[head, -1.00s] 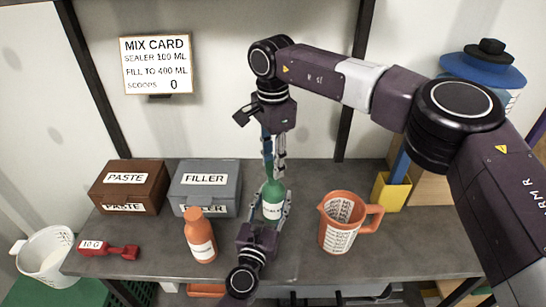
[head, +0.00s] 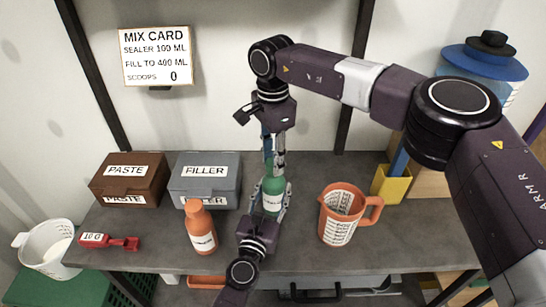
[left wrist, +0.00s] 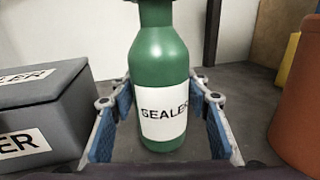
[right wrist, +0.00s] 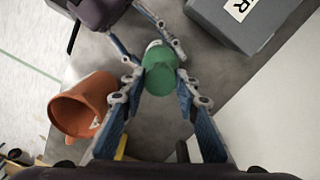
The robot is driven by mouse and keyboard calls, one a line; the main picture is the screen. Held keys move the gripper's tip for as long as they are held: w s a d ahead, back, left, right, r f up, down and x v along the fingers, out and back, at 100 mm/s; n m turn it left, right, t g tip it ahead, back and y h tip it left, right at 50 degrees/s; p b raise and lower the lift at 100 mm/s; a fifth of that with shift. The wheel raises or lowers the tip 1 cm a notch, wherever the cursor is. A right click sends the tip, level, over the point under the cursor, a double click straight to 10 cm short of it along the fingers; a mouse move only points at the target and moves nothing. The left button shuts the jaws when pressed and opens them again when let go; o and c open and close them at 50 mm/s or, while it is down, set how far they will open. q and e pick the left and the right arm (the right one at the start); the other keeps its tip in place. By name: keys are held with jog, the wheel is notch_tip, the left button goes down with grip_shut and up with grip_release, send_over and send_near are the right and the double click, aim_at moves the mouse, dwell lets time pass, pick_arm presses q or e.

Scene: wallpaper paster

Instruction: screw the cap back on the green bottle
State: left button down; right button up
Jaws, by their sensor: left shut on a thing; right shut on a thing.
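The green bottle (head: 273,196) stands upright on the grey bench, with a white SEALER label in the left wrist view (left wrist: 160,70). My left gripper (head: 270,198) is shut around the bottle's body, one finger on each side. My right gripper (head: 272,160) points down from above, over the bottle's neck, and is shut on the green cap (right wrist: 158,76). The cap lines up closely with the bottle from above. Fingers hide the join of cap and neck, so I cannot tell whether they touch.
An orange bottle (head: 200,230) stands left of my left gripper, an orange measuring jug (head: 338,222) to the right. Behind are the brown PASTE box (head: 128,182) and grey FILLER box (head: 205,183). A red scoop (head: 108,242) lies at the left edge.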

jog(key=shift+f, duration=0.55)
dwell(0.4)
